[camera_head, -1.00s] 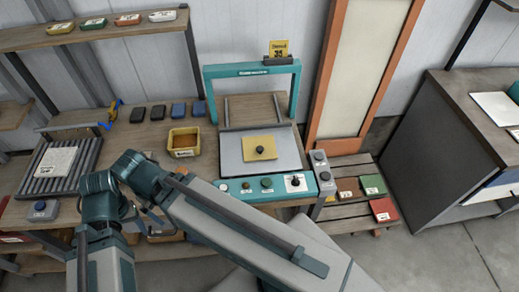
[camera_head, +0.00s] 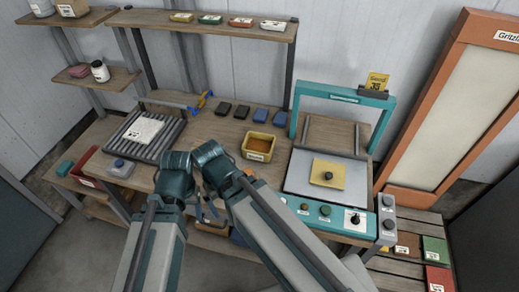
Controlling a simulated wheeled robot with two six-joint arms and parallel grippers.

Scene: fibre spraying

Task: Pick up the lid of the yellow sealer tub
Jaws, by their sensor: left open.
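The yellow lid (camera_head: 327,175), a flat square with a dark round knob, lies on the grey plate of the teal-framed machine. The open yellow tub (camera_head: 258,147) stands on the bench to the left of the machine, with brown contents and a white label. My left gripper (camera_head: 207,212) is open, low at the bench's front edge, left of and nearer than the tub and lid. It is small and partly hidden by my arm links. My right gripper is not seen.
The teal machine frame (camera_head: 344,93) rises behind the lid, with a yellow card on top. Several small dark and blue blocks lie behind the tub. A roller rack (camera_head: 145,139) with a paper is at the left. An orange-framed panel (camera_head: 455,95) leans at the right.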

